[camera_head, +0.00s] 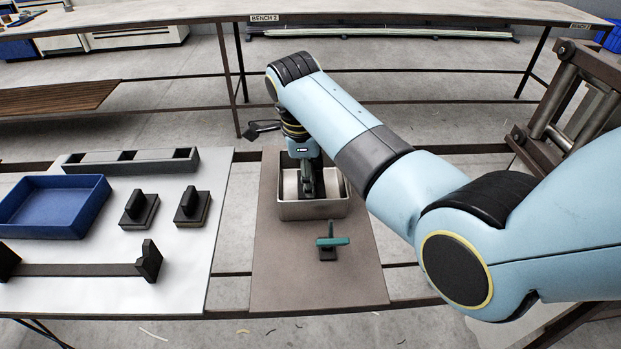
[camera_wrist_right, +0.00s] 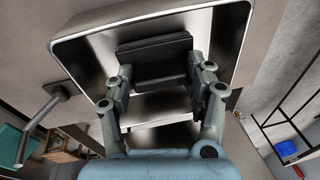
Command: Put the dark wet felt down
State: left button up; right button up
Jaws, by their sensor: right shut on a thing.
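My right gripper (camera_head: 312,190) reaches down into a pale open-topped bin (camera_head: 313,209) on the brown board. In the right wrist view my right gripper (camera_wrist_right: 160,80) is shut on a dark block (camera_wrist_right: 153,62), which looks like the dark wet felt. The block is held inside the bin's pale rim (camera_wrist_right: 75,40), over its shiny inside. Whether it touches the bin's floor I cannot tell. In the head view the gripper mostly hides the block. My left gripper is not in view.
On the white sheet at left are a blue tray (camera_head: 52,205), two dark handled blocks (camera_head: 139,210) (camera_head: 192,208), a slotted grey holder (camera_head: 130,161) and a bar with raised ends (camera_head: 80,269). A teal-topped stand (camera_head: 332,241) is in front of the bin.

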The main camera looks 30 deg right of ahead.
notch_tip(320, 180, up, 10)
jog(key=shift+w+f+b, duration=0.1)
jog(key=shift+f+b, duration=0.1)
jog(key=shift+b, duration=0.3)
jog(key=shift+r, duration=0.1)
jog(key=shift+n, duration=0.3)
